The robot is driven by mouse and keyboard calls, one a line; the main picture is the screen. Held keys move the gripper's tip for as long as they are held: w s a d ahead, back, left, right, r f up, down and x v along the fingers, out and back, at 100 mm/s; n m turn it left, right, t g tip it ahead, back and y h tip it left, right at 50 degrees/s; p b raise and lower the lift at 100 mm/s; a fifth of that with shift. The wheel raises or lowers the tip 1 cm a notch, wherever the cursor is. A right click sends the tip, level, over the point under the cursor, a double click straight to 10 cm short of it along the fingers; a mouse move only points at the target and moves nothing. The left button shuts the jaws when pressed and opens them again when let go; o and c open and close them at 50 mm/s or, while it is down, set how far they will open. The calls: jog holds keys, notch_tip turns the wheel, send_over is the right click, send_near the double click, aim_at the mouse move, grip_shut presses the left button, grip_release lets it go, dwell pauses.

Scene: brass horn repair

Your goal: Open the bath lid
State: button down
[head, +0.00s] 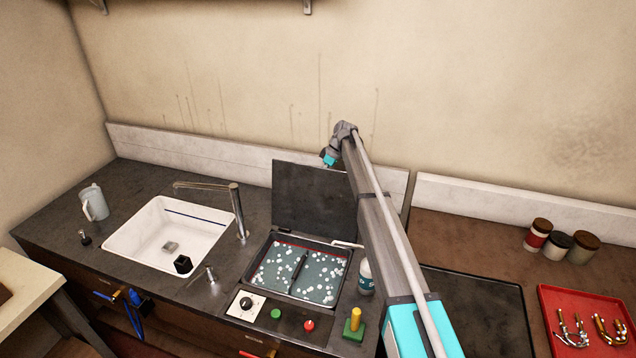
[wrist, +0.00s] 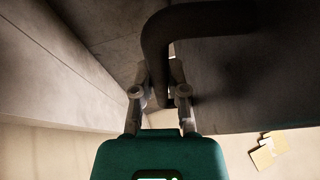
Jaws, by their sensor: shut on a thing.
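The bath lid (head: 313,198) stands raised, close to upright, at the back of the bath (head: 288,295). My gripper (wrist: 162,85) is shut on the handle. In the head view my wrist is above the lid's top right, and my fingertips and the handle are hidden there.
A white sink (head: 150,250) with a tall tap (head: 238,212) is left of the bath. A red tray (head: 585,325) and several jars (head: 556,245) are far right. The wall is behind the lid.

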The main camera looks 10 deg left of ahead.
jog(key=shift+w+a+r, duration=0.1)
jog(key=shift+w+a, duration=0.15)
jog(key=shift+w, duration=0.15)
jog(key=c, duration=0.6)
grip_release()
jog(key=shift+w, duration=0.15)
jog(key=shift+c, duration=0.2)
jog(key=shift+s, duration=0.25)
